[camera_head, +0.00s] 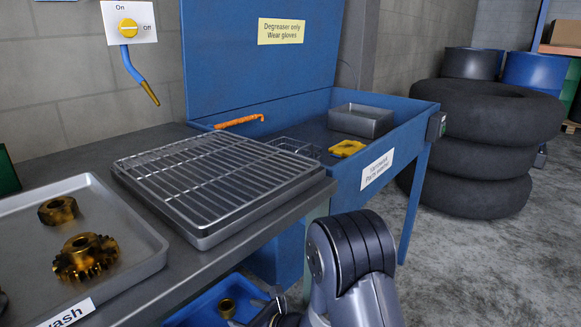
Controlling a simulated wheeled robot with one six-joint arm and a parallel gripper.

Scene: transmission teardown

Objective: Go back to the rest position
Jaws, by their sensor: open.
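My arm rises at the bottom centre-right, its dark rounded joint in front of the blue wash station. My gripper (256,308) is at the bottom edge, partly cut off by the frame. It is open, and I see nothing held in it. It is over or beside a blue bin (190,317) below the bench. A small brass ring-shaped part (227,307) shows in the bin, just left of the gripper. I cannot tell the gap between gripper and part.
A grey tray (140,238) on the bench (150,140) holds a brass gear (84,258) and a brass collar (58,210). A wire rack (215,180) sits beside it. The blue wash basin (408,108) stands behind. Stacked tyres (485,130) are right; floor (500,270) there is clear.

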